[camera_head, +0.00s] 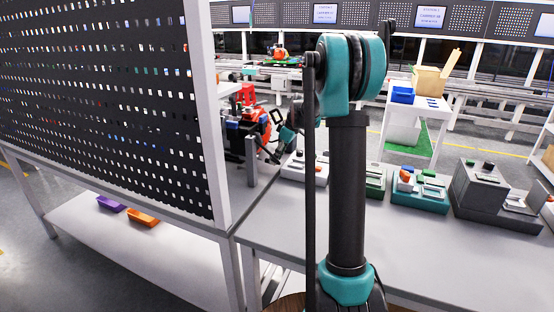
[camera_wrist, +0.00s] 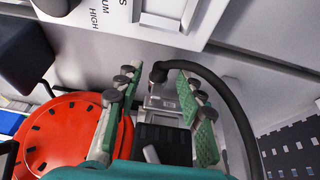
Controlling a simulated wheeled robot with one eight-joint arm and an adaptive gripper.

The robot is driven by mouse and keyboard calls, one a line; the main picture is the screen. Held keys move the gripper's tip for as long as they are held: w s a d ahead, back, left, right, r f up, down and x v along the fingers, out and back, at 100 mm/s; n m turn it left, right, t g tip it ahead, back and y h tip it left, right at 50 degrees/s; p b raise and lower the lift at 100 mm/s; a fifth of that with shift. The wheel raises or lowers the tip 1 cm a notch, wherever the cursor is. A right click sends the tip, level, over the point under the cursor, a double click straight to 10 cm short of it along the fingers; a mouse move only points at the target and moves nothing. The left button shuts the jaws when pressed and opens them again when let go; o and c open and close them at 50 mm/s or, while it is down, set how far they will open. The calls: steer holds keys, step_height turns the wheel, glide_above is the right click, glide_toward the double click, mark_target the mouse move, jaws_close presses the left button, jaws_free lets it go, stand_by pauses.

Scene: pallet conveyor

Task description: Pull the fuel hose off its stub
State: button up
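In the wrist view the black fuel hose (camera_wrist: 229,97) arcs from a dark end between my fingertips, over the right finger and down the right side. That end meets a small grey metal part (camera_wrist: 165,97), where the stub seems to be; the joint itself is hard to make out. My gripper (camera_wrist: 157,84) is open, with one green-padded finger on each side of the hose end and a visible gap to both. In the head view the red and black engine (camera_head: 250,125) stands on the bench beyond the pegboard. My gripper there is small and partly hidden beside it.
A round red cover (camera_wrist: 72,135) fills the lower left of the wrist view, close to the left finger. In the head view the pegboard (camera_head: 100,100) and its post stand left of my arm. Several devices, including a teal-based one (camera_head: 420,198), line the bench to the right.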

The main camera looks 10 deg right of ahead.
steer(key=v, duration=1.1)
steer(key=shift+s, duration=0.15)
